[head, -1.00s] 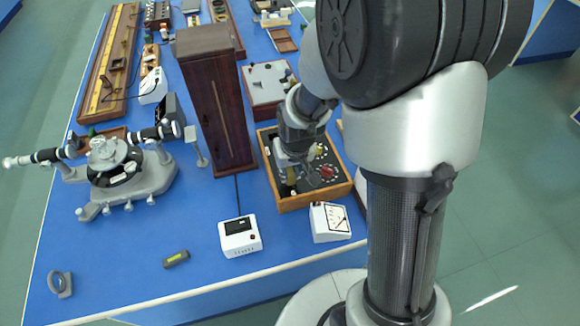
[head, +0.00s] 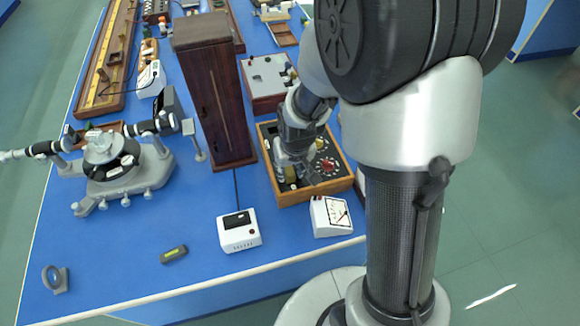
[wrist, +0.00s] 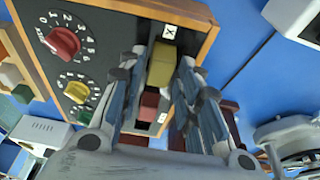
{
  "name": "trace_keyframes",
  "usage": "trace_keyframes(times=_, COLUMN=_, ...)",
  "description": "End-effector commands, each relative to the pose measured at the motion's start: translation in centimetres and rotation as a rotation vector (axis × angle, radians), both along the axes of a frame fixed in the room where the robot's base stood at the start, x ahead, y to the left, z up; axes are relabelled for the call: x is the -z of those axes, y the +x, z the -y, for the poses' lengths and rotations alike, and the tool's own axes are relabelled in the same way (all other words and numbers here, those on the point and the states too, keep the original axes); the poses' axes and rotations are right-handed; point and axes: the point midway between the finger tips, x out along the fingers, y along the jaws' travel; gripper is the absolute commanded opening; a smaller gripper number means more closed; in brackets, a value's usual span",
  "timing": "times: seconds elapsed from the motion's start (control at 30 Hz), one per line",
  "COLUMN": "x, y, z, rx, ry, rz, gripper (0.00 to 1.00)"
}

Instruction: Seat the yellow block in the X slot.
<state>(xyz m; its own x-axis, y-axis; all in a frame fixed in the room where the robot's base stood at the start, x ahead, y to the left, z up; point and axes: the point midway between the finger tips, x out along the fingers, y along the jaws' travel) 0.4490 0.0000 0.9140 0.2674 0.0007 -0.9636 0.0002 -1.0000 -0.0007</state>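The yellow block (wrist: 161,68) is between the two fingers of my gripper (wrist: 163,62) in the wrist view, with both fingertips close against its sides. It is at the edge strip of the dial box (wrist: 185,12), just below the X label (wrist: 169,32). I cannot tell whether it is down in the slot; the fingers and the block hide the slot. A red block (wrist: 148,106) stands in line with it, nearer the wrist. In the head view my gripper (head: 297,176) is over the left part of the box (head: 318,190), with a little yellow showing beside it.
The box has red, yellow and green dials on its panel. A tall dark wooden case (head: 222,110) stands close to its left. White meters (head: 330,216) and (head: 239,231) sit in front. A spectrometer (head: 118,165) is farther left. The blue tabletop at front left is mostly clear.

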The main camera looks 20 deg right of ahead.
Motion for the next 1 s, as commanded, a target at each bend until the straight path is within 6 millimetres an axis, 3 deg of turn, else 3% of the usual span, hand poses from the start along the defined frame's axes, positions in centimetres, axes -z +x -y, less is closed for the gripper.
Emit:
trace_keyframes(times=0.13, x=0.0, y=0.0, z=0.0, rx=0.000, ry=0.000, rz=0.000, gripper=0.44)
trace_keyframes(times=0.53, x=-0.6, y=-0.1, z=0.0, rx=0.000, ry=0.000, rz=0.003, gripper=0.45)
trace_keyframes(times=0.67, x=-2.5, y=-0.5, z=0.0, rx=0.000, ry=0.000, rz=0.006, gripper=0.45)
trace_keyframes(times=1.0, x=-9.3, y=-2.4, z=0.0, rx=0.000, ry=0.000, rz=0.005, gripper=0.45)
